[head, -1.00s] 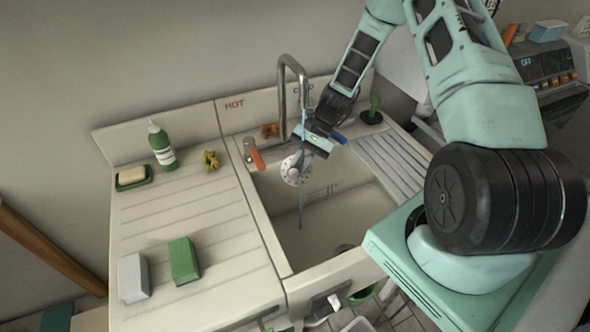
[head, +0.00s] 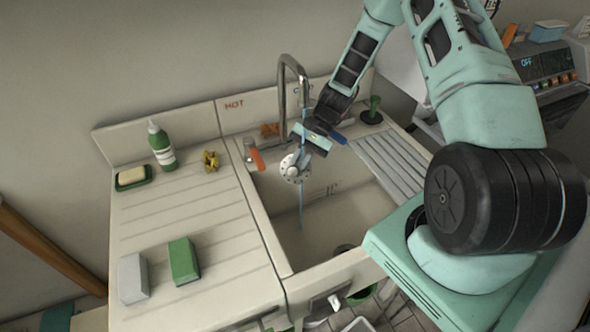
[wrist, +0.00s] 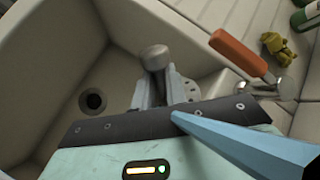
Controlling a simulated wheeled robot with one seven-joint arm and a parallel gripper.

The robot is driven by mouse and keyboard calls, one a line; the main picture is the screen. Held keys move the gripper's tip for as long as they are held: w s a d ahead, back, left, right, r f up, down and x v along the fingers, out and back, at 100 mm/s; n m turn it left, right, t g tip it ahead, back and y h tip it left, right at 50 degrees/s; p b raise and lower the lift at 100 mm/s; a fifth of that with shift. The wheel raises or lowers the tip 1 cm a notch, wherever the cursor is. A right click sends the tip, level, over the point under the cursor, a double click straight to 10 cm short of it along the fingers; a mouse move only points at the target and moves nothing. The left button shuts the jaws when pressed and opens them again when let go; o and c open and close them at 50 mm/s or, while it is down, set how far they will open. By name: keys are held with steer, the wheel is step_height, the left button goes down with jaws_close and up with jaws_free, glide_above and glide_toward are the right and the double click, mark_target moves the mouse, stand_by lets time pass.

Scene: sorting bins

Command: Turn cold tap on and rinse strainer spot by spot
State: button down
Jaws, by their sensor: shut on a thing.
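My gripper (head: 304,158) is over the sink near the tap, shut on the strainer (head: 290,170), a pale round disc with holes. In the wrist view the fingers (wrist: 157,92) close on the strainer's knobbed stem (wrist: 154,56), and part of its disc (wrist: 189,88) shows behind them. The curved metal tap (head: 282,92) stands at the back. A thin blue water stream (head: 302,205) falls past the gripper and strainer into the sink. The orange hot handle (head: 257,158) is left of the strainer.
The sink basin (head: 335,220) is open below, with a drain (wrist: 92,101) in the wrist view. A green bottle (head: 161,147), soap dish (head: 133,178), yellow object (head: 211,160) and two blocks, grey (head: 132,278) and green (head: 183,261), are on the left drainboard.

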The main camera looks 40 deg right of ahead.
steer(key=s+a, duration=0.2)
steer(key=s, duration=0.6)
steer(key=shift+p, duration=0.4)
steer(key=shift+a, duration=0.15)
